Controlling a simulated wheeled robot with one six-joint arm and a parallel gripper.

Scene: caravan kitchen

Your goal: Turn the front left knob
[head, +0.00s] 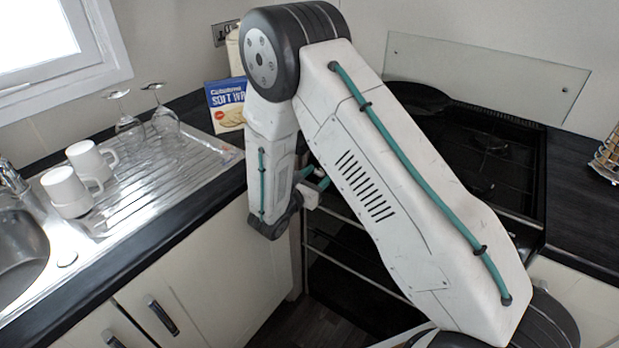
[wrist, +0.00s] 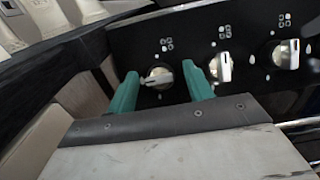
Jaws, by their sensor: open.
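The stove's black control panel (wrist: 246,30) carries a row of silver knobs in the wrist view. The leftmost knob (wrist: 158,77) sits between the two teal fingers of my gripper (wrist: 163,82), with the handle turned roughly sideways. The fingers are apart, with a gap to the knob visible on the left; contact on the right cannot be told. A second knob (wrist: 221,67) is just right of the right finger, and a third (wrist: 287,54) is farther right. In the head view my gripper (head: 318,181) is at the stove front, and my arm hides most of the panel.
The stove top (head: 490,150) holds a dark pan (head: 418,97) at the back. Left of the stove, the steel draining board (head: 150,175) holds white mugs (head: 72,190) and upturned glasses (head: 160,112). The worktop edge and cabinet lie close left of my gripper.

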